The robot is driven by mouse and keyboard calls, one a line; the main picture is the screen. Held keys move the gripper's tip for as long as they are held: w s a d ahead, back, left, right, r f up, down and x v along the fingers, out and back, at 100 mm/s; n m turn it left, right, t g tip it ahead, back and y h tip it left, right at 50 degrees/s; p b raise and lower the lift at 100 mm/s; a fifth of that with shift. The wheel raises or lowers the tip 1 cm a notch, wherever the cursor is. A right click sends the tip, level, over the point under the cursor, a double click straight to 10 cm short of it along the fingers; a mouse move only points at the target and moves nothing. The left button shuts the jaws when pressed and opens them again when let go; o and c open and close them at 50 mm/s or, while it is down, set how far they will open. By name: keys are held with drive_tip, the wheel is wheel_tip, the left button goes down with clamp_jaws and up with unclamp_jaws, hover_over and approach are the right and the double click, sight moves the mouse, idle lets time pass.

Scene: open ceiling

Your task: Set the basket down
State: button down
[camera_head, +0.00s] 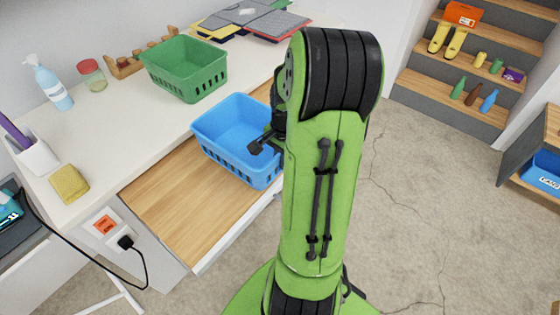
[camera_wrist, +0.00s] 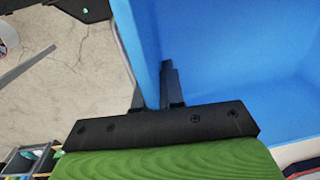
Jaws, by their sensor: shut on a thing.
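The blue basket (camera_head: 235,164) is upright, over the right part of a pulled-out wooden surface (camera_head: 175,205) below the white counter (camera_head: 110,150). I cannot tell whether its bottom touches the wood. My gripper (camera_head: 262,142) is at the basket's right side, partly hidden by my green arm. In the wrist view, my gripper (camera_wrist: 166,90) is shut on the wall of the blue basket (camera_wrist: 240,50), with one finger on each side. The inside of the basket that shows looks empty.
A green basket (camera_head: 185,75) stands on the counter behind the blue one. A soap bottle (camera_head: 50,85), a jar (camera_head: 92,75) and a yellow sponge (camera_head: 68,183) are at the left. The wood left of the blue basket is bare.

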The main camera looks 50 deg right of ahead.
drive_tip(key=shift+f, duration=0.45)
drive_tip(key=c, duration=1.2)
unclamp_jaws()
drive_tip(key=shift+c, duration=0.2)
wheel_tip(320, 180, up, 12)
drive_tip(key=s+p, duration=0.1)
drive_tip(key=p, duration=0.3)
drive_tip(key=a+r+n+t+h, duration=0.1)
drive_tip(key=a+r+n, duration=0.25)
drive_tip(key=a, duration=0.35)
drive_tip(key=a+r+n+t, duration=0.1)
drive_tip(key=a+r+n, duration=0.2)
drive_tip(key=a+n, duration=0.35)
drive_tip(key=s+a+r+n+t, duration=0.1)
drive_tip(key=s+a+n, duration=0.2)
drive_tip(key=a, duration=0.2)
drive_tip(key=s+a+r+n+t+y+p, duration=0.1)
drive_tip(key=s+a+r+n, duration=0.1)
drive_tip(key=s+a+n, duration=0.1)
drive_tip(key=shift+s+a+n+t, duration=0.35)
drive_tip(key=shift+a+n, duration=0.45)
drive_tip(key=shift+a, duration=0.45)
